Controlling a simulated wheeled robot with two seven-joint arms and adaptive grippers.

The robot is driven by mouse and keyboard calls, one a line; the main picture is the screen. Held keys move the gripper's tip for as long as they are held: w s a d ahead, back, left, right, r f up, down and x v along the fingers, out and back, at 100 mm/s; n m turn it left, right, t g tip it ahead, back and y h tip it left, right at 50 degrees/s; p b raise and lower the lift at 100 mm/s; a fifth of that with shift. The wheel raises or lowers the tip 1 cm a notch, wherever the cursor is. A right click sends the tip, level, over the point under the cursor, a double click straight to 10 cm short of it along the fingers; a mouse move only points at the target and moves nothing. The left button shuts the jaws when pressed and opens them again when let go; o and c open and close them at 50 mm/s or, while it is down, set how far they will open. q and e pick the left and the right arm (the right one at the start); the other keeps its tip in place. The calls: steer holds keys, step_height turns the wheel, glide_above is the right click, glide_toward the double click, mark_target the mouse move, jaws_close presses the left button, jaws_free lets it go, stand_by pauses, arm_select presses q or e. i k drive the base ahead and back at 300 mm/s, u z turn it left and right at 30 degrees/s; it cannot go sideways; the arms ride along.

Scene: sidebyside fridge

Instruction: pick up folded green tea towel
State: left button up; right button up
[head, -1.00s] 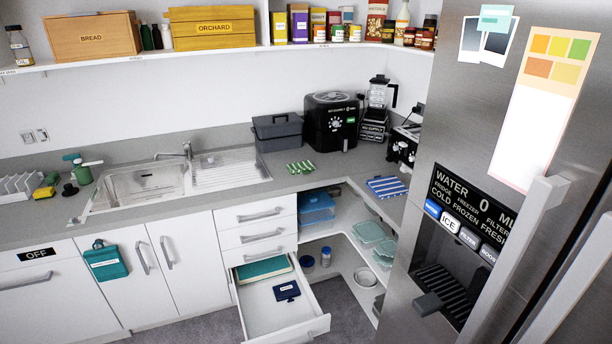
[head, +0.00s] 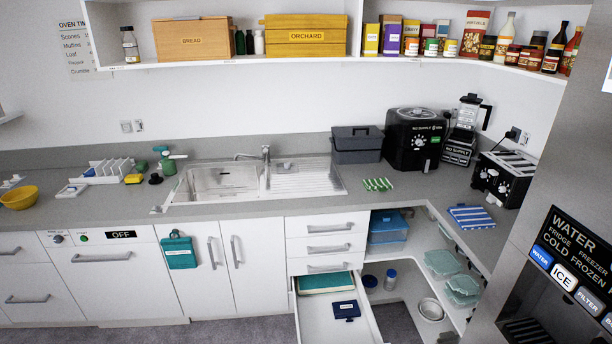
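A small folded green-and-white striped cloth (head: 377,184) lies flat on the grey counter, in front of the black air fryer and right of the sink. A blue-and-white striped cloth (head: 471,217) lies on the counter further right. A flat green item (head: 325,282) lies at the back of the open drawer; I cannot tell whether it is cloth. A teal cloth-like item with a label (head: 180,252) hangs at a cabinet door under the sink. Neither of my grippers is in view.
The open drawer (head: 340,322) juts out below the counter and holds a dark blue item (head: 346,309). The black air fryer (head: 414,140) and a grey caddy (head: 357,145) stand behind the green cloth. The sink (head: 222,181) is left of it. The steel fridge (head: 545,190) fills the right.

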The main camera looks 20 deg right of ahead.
mark_target(381, 185)
steer(key=u, duration=0.45)
steer(key=i, duration=2.1)
steer(key=z, duration=0.85)
